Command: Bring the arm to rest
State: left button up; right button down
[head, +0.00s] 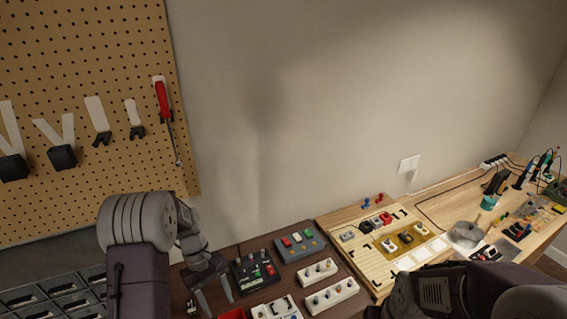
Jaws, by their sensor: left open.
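My left arm comes in from the lower left of the head view. Its gripper (215,296) points down over the dark left part of the workbench, with its two fingers spread apart and nothing between them. The fingers are just left of a black pedal-like box (254,272) with coloured buttons. Part of my right arm (455,291) shows at the lower right, over the bench's front. Its gripper cannot be made out.
A grey box (300,242), white blocks with knobs (331,296) and a red bin (232,314) crowd the bench. A wooden board (372,262) holds small parts. A pegboard (80,60) carries a red screwdriver (162,100). Soldering tools stand far right. Air above the bench is clear.

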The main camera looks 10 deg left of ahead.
pick_arm(q)
jog(key=s+d+r+m+t+y+b, duration=0.1)
jog(key=s+d+m+t+y+b, duration=0.1)
jog(key=s+m, duration=0.5)
jog(key=d+m+t+y, duration=0.1)
jog(key=d+m+t, duration=0.1)
jog(key=d, duration=0.1)
jog(key=shift+r+b, duration=0.35)
jog(key=shift+r, duration=0.05)
jog(key=shift+s, duration=0.3)
jog(key=shift+w, duration=0.1)
dwell(0.9)
